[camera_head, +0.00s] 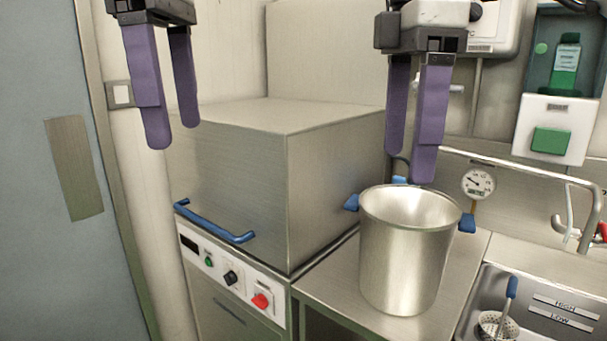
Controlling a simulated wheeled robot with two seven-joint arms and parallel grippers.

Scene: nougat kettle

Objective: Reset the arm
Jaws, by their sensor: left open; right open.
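My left gripper (172,134) has two purple fingers pointing down and spread apart. It hangs empty in front of the wall at the upper left, next to the steel box-shaped machine. My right gripper (407,166) also points down with its purple fingers apart and empty. Its fingertips appear just above and behind the rim of a steel pot (405,255) in the view; I cannot tell the exact gap. The pot stands upright on the steel counter (335,283) and has blue grips around its rim. Its bottom inside is hidden.
The steel machine (235,165) has a blue handle (214,224) and a control panel (232,275). A sink (535,295) at the lower right holds a strainer with a blue handle (511,287). A gauge (478,184) and a green-button box (551,140) are behind. A grey door (50,260) is left.

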